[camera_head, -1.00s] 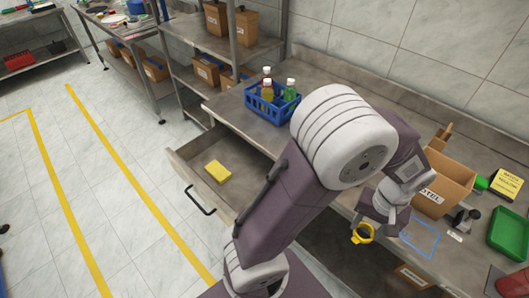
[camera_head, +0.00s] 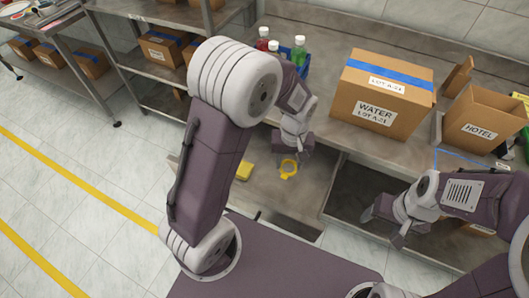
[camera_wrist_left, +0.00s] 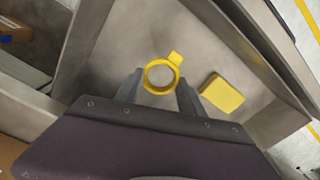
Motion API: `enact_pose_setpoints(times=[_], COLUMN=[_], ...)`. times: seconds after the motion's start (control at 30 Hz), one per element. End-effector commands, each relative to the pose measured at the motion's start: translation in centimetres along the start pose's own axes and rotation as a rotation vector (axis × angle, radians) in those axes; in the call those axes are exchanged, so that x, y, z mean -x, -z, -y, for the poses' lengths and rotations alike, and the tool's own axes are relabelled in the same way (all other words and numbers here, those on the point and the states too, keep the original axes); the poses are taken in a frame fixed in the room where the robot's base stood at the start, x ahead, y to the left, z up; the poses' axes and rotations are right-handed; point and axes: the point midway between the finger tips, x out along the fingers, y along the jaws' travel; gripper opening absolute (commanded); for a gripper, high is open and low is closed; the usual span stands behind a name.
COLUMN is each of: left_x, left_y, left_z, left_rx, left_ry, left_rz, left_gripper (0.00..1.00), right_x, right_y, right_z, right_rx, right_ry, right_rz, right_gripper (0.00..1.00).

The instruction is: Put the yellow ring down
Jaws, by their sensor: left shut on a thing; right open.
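The yellow ring (camera_head: 282,170), with a small tab, hangs from my left gripper (camera_head: 288,160) in the head view. In the left wrist view the ring (camera_wrist_left: 148,78) sits between the two fingertips (camera_wrist_left: 160,90), and the gripper is shut on it. Ring and gripper are over the open drawer (camera_head: 275,198), whose bare floor (camera_wrist_left: 125,45) shows below in the wrist view. A yellow block (camera_head: 243,170) lies in the drawer, right of the ring in the wrist view (camera_wrist_left: 221,93). My right gripper (camera_head: 383,225) is open and empty, low at the counter's front.
A large WATER box (camera_head: 385,95) and an open HOTEL box (camera_head: 482,130) stand on the counter (camera_head: 330,125). A blue crate (camera_head: 306,66) with bottles stands behind my left arm. Drawer walls surround the ring's area; bare drawer floor lies beside the block.

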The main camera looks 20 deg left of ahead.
Motion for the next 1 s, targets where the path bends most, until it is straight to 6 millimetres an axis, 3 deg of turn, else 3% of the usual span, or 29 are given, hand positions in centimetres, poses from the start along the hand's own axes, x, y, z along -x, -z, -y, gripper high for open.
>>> enact_pose_setpoints(times=[0.07, 0.33, 0.57, 0.77, 1.0], left_x=[-0.3, -5.7, -6.7, -10.0, -9.9], left_y=[0.0, -0.1, 0.0, -0.1, 0.0], left_z=[0.0, 0.1, 0.0, 0.1, 0.0], left_rx=[0.001, 0.000, 0.000, 0.000, 0.000], left_ry=[0.000, 0.002, 0.001, 0.002, 0.000], left_rz=[0.001, 0.003, 0.001, 0.003, 0.000], left_gripper=[0.09, 0.09, 0.09, 0.09, 0.09], right_x=[-0.1, -1.6, -1.7, -2.7, -2.5], right_y=[0.0, -0.2, -0.2, -0.3, -0.3], right_z=[0.0, 0.0, 0.0, 0.0, 0.0], right_rx=[0.000, 0.000, 0.000, 0.000, 0.000], right_ry=[0.000, 0.000, 0.000, 0.000, 0.000], right_rz=[0.000, 0.000, 0.000, 0.000, 0.000], right_gripper=[0.68, 0.68, 0.68, 0.68, 0.68])
